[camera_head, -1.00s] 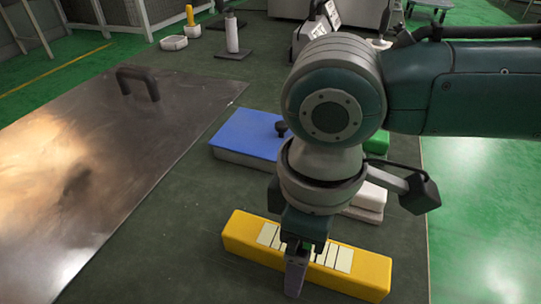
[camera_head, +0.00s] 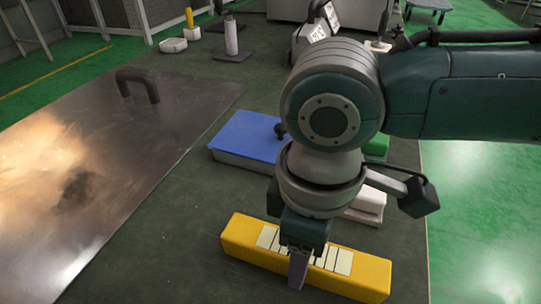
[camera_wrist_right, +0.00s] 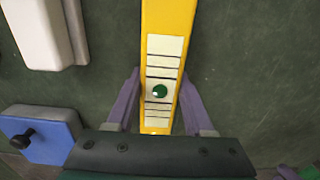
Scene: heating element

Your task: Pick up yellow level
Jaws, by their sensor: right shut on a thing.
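The yellow level (camera_head: 355,276) is a long yellow bar with pale marked panels on its top. It lies on the dark green table in the lower middle of the head view. My right gripper (camera_head: 298,270) comes down over its middle and is shut on it. In the right wrist view the level (camera_wrist_right: 169,20) runs between the two purple fingers of the gripper (camera_wrist_right: 157,118), one on each side, and a round green spot shows on its panel. My left gripper is not in view.
A blue box with a black knob (camera_head: 245,137) and a white block (camera_head: 367,202) lie behind the level. A green block (camera_head: 376,147) is partly behind my arm. A metal plate with a dark handle (camera_head: 100,160) covers the left side. Dark table between is clear.

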